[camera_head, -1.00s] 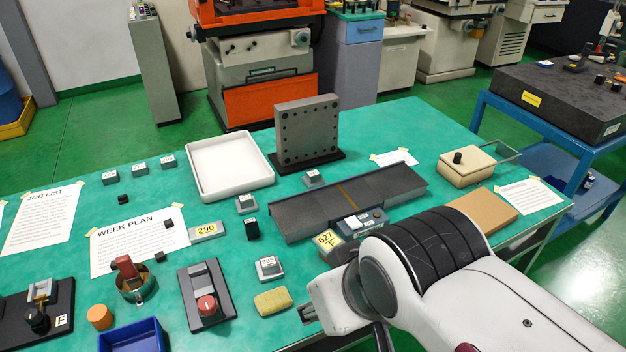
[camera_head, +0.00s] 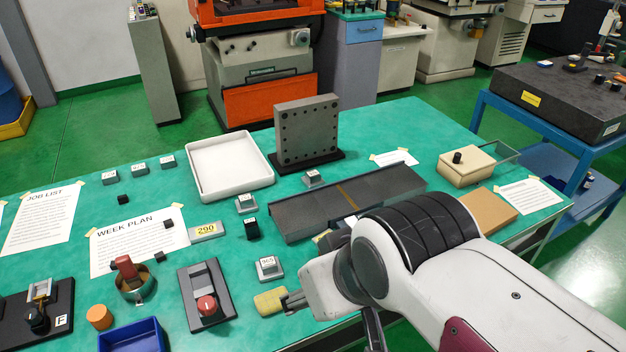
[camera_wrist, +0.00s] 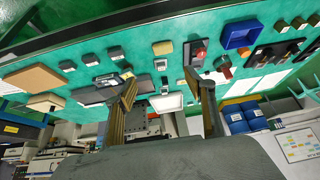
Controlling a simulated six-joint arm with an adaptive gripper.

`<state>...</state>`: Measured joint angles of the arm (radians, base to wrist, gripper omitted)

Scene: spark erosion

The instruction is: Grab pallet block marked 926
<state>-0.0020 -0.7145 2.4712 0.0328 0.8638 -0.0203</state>
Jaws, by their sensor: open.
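Several small grey blocks with white labels lie on the green table. In the head view, three stand in a row at far left (camera_head: 139,169), one is in front of the upright plate (camera_head: 313,178), one is below the white tray (camera_head: 246,203), and one is near the sponge (camera_head: 269,268). I cannot make out 926 on any of them; the one near the sponge seems to read 965. My gripper (camera_wrist: 160,82) is open and empty, its two fingers apart in the wrist view. In the head view, one finger shows beside the sponge.
A yellow sponge (camera_head: 268,302) lies beside my gripper. A red-knobbed fixture (camera_head: 206,295), a blue bin (camera_head: 133,338), a white tray (camera_head: 203,148), an upright drilled plate (camera_head: 306,130) and a long dark grey block (camera_head: 300,215) crowd the table.

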